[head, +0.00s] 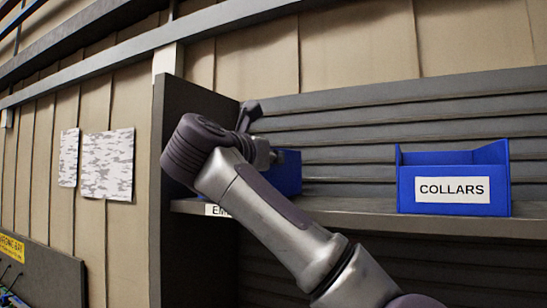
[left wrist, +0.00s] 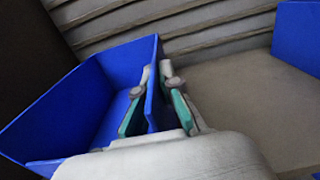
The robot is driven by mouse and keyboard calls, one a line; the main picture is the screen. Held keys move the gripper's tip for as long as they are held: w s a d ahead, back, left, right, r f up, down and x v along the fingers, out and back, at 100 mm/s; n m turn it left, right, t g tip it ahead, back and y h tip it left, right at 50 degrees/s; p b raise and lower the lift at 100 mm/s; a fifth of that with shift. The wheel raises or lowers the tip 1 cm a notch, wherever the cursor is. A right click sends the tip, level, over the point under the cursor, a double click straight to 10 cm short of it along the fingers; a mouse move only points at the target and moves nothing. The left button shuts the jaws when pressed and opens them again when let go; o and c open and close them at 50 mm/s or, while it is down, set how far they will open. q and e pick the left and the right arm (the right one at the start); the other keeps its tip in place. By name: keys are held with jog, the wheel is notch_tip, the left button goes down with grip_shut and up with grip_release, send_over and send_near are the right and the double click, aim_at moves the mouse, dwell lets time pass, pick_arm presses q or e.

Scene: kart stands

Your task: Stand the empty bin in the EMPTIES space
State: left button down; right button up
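A blue bin (head: 288,176) stands at the left end of the shelf, largely hidden behind my left arm. It also shows in the left wrist view (left wrist: 78,100), where its visible inside is empty. Below it, a white label on the shelf edge (head: 216,211) reads "EM", with the rest covered by my arm. My left gripper (left wrist: 157,95) has its two teal-padded fingers on either side of the bin's right wall, one inside and one outside. I cannot tell whether both pads press on the wall. My right gripper is not in view.
A blue bin labelled COLLARS (head: 454,190) stands farther right on the same shelf (head: 360,206); its corner shows in the wrist view (left wrist: 298,38). Bare shelf lies between the bins. A dark upright side panel (head: 172,150) bounds the left end, and a ribbed back panel (head: 350,128) stands behind.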

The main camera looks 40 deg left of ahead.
pick_arm(q)
jog(key=shift+w+f, duration=0.1)
jog(key=shift+w, duration=0.1)
jog(key=shift+w+a+f, duration=0.2)
jog(key=shift+w+a, duration=0.1)
jog(key=shift+w, duration=0.2)
jog(key=c, duration=1.6)
grip_release()
jog(key=shift+w, duration=0.1)
jog(key=shift+c, duration=0.2)
jog(key=shift+o, duration=2)
jog(key=shift+s+d+r, duration=0.1)
jog(key=shift+s, duration=0.3)
jog(key=shift+s+d, duration=0.15)
jog(key=shift+s, duration=0.3)
jog(key=v, duration=1.1)
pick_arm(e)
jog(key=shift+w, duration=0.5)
